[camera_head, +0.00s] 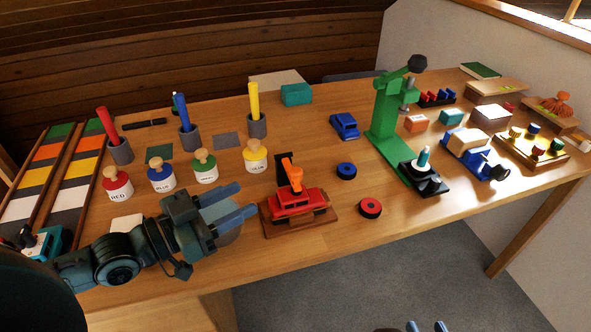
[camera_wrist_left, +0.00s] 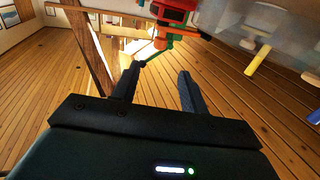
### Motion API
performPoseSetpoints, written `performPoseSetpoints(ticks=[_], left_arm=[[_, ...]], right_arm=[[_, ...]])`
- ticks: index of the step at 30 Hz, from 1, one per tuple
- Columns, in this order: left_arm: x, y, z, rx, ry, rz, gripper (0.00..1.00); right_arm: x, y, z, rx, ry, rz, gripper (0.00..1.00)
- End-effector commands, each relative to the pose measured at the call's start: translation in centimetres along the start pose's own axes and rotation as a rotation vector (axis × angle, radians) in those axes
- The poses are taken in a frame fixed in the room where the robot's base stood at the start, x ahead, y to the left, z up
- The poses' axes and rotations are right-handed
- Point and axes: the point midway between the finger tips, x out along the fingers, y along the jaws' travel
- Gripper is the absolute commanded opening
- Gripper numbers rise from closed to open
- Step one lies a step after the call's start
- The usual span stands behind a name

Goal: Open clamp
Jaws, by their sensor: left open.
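An orange-handled clamp (camera_head: 291,174) with a black upright stands over a red toy car (camera_head: 296,201) on a brown wooden base (camera_head: 270,225), at the front middle of the bench in the head view. The handle leans up above the car; whether the clamp presses on it I cannot tell. My left gripper (camera_head: 246,202) is just left of the car's base, fingers apart and empty, pointing right. Its spread fingers show in the left wrist view (camera_wrist_left: 158,82), with a red shape beyond them at the top. My right gripper (camera_head: 426,326) shows only two separated blue fingertips at the bottom edge.
Jars with wooden knobs (camera_head: 204,170) stand behind my left gripper. A blue wheel (camera_head: 346,171) and a red-centred wheel (camera_head: 370,208) lie right of the car. The bench's front edge is close.

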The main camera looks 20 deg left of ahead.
Motion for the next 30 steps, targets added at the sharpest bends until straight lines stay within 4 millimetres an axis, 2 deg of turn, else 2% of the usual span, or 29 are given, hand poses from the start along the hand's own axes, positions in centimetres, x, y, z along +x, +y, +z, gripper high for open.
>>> performPoseSetpoints(ticks=[5,11,30], left_arm=[[0.6,-0.1,-0.2,0.000,0.008,0.002,0.44],[2.6,0.0,-0.2,0.001,0.010,0.003,0.44],[12.2,0.0,-0.2,-0.001,0.006,0.003,0.44]], right_arm=[[-0.1,0.0,0.0,0.000,0.005,0.000,0.36],[-0.2,0.1,0.0,-0.004,0.016,0.003,0.36],[-0.3,0.1,-0.2,-0.005,0.020,0.004,0.36]])
